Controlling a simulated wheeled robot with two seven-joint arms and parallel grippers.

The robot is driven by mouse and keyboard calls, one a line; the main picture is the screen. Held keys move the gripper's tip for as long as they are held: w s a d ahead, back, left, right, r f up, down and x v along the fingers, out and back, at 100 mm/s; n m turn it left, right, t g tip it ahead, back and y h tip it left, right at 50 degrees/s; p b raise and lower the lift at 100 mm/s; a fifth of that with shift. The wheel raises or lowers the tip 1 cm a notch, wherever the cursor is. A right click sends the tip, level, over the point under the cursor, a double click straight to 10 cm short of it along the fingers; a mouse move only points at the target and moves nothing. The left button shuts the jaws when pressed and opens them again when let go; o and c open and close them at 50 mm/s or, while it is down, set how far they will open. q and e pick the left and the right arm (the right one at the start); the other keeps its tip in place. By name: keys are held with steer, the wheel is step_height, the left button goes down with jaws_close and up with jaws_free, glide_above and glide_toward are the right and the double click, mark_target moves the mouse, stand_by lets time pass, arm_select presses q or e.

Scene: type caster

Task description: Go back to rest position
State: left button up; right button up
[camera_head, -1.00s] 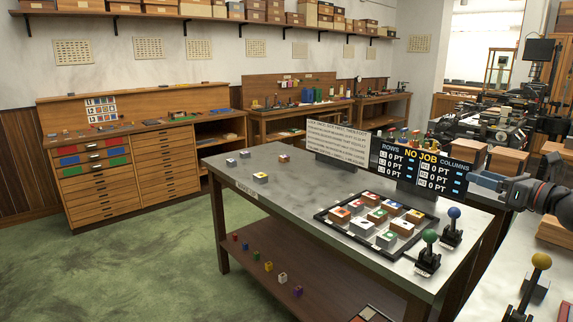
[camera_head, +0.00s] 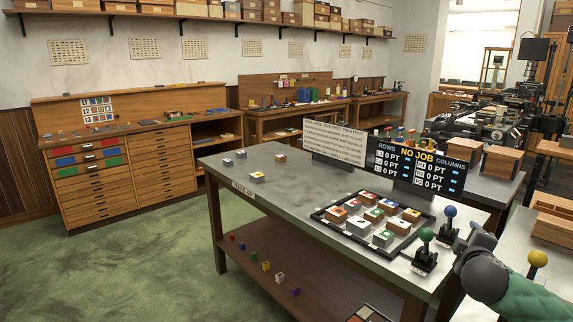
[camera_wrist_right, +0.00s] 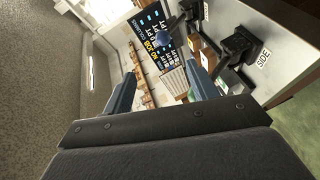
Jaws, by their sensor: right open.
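My right arm comes in at the lower right of the head view, with its gripper (camera_head: 482,240) mostly hidden behind the dark wrist, beside the lever with a blue knob (camera_head: 450,211). In the right wrist view the two blue-grey fingers of the right gripper (camera_wrist_right: 161,82) stand apart with nothing between them. The scoreboard reading NO JOB (camera_wrist_right: 152,32) shows beyond them. My left gripper is not in the head view.
A black-rimmed tray (camera_head: 319,217) of coloured blocks lies on the grey-topped table (camera_head: 290,205). A green-knobbed lever (camera_head: 426,235) and a yellow-knobbed lever (camera_head: 537,259) stand near my right arm. Several small blocks lie at the table's left end. Green floor is clear at left.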

steer(key=s+a+f+m+g+y, duration=0.1)
steer(key=s+a+f+g, duration=0.1)
steer(key=s+a+f, duration=0.5)
steer(key=s+a+f+m+g+y, duration=0.2)
steer(key=s+a+f+g, duration=0.15)
steer(key=f, duration=0.55)
steer(key=s+a+f+m+g+y, duration=0.1)
steer(key=s+a+f+g, duration=0.1)
steer(key=s+a+f, duration=0.5)
steer(key=s+a+f+m+g+y, duration=0.2)
steer(key=s+a+f, duration=0.5)
steer(key=s, duration=0.3)
steer(key=s+a+f+m+g+y, duration=0.1)
steer(key=s+a+f+g+y, duration=0.1)
steer(key=s+a+f, duration=0.6)
step_height(320, 180, down, 2)
steer(key=s+g, duration=0.1)
steer(key=s, duration=0.2)
steer(key=shift+m+y+b, duration=0.3)
steer(key=shift+m, duration=0.1)
steer(key=shift+f, duration=0.1)
